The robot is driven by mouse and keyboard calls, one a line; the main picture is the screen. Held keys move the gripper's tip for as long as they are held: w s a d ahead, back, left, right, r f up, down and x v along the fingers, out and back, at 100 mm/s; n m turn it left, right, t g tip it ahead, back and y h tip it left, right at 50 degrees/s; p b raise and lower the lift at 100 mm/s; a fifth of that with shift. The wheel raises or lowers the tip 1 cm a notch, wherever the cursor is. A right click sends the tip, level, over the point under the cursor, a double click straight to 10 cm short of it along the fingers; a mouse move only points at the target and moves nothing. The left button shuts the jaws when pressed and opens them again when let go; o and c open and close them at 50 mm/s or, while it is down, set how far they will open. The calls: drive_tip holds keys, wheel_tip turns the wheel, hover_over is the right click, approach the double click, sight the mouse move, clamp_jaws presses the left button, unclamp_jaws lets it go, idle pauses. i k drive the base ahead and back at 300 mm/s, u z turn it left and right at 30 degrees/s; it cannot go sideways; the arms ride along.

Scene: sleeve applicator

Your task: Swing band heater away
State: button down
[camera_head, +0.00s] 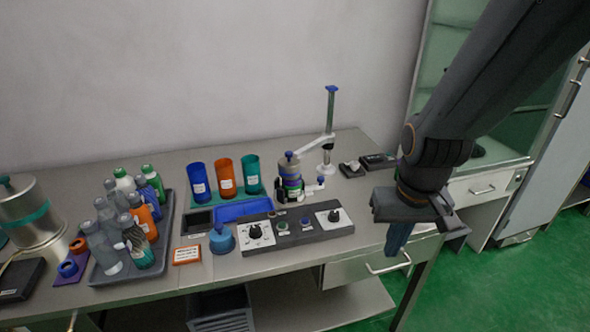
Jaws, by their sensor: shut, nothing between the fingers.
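The band heater (291,178) appears as a banded cylinder on the bench, in the middle of the picture. A pale swing arm (312,145) links it to an upright post (330,120) with a blue cap, behind it to the right. A small blue-tipped knob (320,182) stands at its right side. My gripper (397,240) hangs to the right of the heater, near the bench's front right edge, pointing down and apart from it. It is shut and empty. The back of the heater and its contents are hidden.
A control box (295,235) with dials lies in front of the heater. Blue, orange and teal cups (225,176) stand left of it. A tray (165,220) holds several bottles farther left. Small black devices (377,161) lie at the back right.

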sight(289, 165)
drive_tip(key=u, duration=0.35)
drive_tip(key=k, duration=0.4)
drive_tip(key=u, duration=1.15)
drive_tip(key=i, duration=0.7)
drive_tip(key=z, duration=0.9)
drive_tip(key=i, duration=0.5)
drive_tip(key=z, duration=0.45)
